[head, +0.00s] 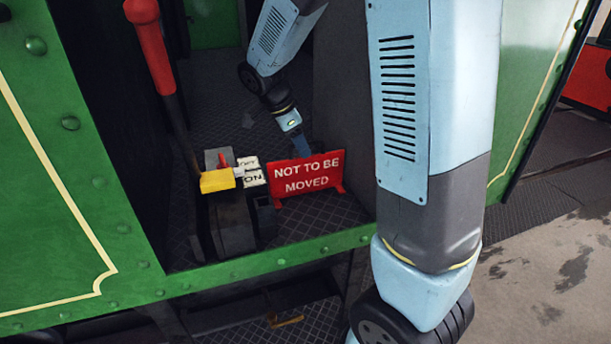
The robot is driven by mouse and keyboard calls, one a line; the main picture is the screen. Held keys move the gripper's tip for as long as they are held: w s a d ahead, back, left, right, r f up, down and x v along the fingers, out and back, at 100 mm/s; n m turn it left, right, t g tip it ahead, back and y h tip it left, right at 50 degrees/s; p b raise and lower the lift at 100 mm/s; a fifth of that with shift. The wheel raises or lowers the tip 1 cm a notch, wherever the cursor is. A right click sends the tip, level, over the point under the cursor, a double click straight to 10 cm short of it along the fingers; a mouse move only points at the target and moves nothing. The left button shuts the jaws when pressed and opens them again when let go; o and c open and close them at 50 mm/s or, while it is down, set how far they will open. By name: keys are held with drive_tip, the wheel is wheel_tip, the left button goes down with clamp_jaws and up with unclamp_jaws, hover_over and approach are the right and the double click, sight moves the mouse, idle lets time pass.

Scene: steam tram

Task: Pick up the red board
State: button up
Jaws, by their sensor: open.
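The red board (306,176) with white "NOT TO BE MOVED" lettering stands upright on small feet on the dark chequered cab floor. My gripper (302,148) is at the board's top edge, just left of its middle. The fingers are small and partly hidden behind the board's top edge, so I cannot tell whether they touch it. The gripper is open, and the board rests on the floor.
A lever with a red handle (149,45) rises left of the board. A yellow block (217,181) and white ON/OFF plates (251,172) sit beside it. The green cab side (60,190) and green sill (270,264) border the opening. Floor right of the board is partly hidden by my arm.

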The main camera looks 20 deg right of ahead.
sight(307, 168)
drive_tip(key=shift+x, duration=2.5)
drive_tip(key=shift+w+d, duration=0.1)
drive_tip(key=shift+w, duration=0.05)
clamp_jaws()
